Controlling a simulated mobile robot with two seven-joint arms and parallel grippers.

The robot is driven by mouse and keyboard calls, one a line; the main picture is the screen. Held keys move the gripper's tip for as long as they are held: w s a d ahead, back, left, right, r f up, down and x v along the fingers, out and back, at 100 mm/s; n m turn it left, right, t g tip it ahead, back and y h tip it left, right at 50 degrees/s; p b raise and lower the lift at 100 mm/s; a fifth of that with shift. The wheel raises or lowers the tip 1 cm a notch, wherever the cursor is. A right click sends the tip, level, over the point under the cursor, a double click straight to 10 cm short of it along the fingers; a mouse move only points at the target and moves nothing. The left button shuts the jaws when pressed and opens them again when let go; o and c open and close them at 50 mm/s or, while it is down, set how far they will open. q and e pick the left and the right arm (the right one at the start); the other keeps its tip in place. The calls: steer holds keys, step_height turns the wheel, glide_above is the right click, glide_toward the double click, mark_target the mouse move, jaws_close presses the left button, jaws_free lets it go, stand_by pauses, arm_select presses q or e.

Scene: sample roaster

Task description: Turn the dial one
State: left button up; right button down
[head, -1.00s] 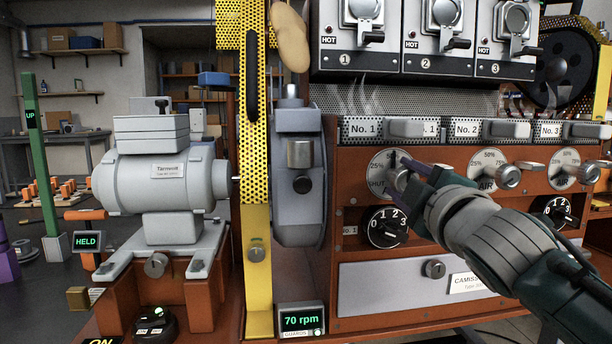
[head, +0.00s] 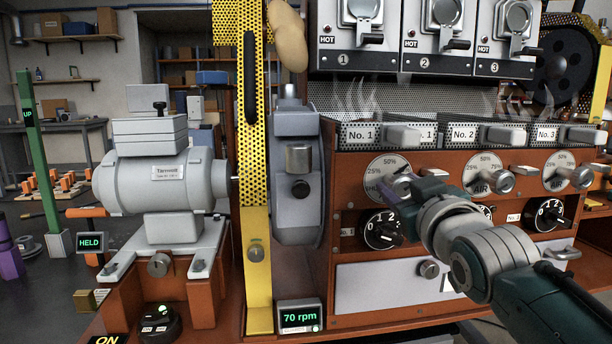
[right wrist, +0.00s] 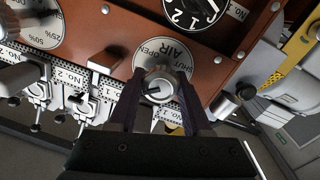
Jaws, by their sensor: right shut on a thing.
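The No. 1 air dial (head: 382,170) is a round white plate with a grey knob on the orange-brown panel, at the left end of its row. My right gripper (head: 408,187) is at this dial. In the right wrist view my right gripper (right wrist: 158,84) has its dark purple fingers on both sides of the knob (right wrist: 158,90), shut on it. The fingers hide part of the dial in the head view, so its setting is unclear. My left gripper is out of view.
Just below is a black numbered knob (head: 383,230). The No. 2 air dial (head: 485,172) and No. 3 air dial (head: 568,172) stand to the right. A No. 1 tray with a grey handle (head: 402,136) is above. A drum housing (head: 297,190) stands left of the panel.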

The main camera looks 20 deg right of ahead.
steer(key=shift+m, duration=0.6)
steer(key=shift+f+p, duration=0.1)
steer(key=shift+p, duration=0.2)
steer(key=shift+c, duration=1.8)
jaws_free()
steer(key=p+v, duration=0.2)
steer(key=v, duration=0.8)
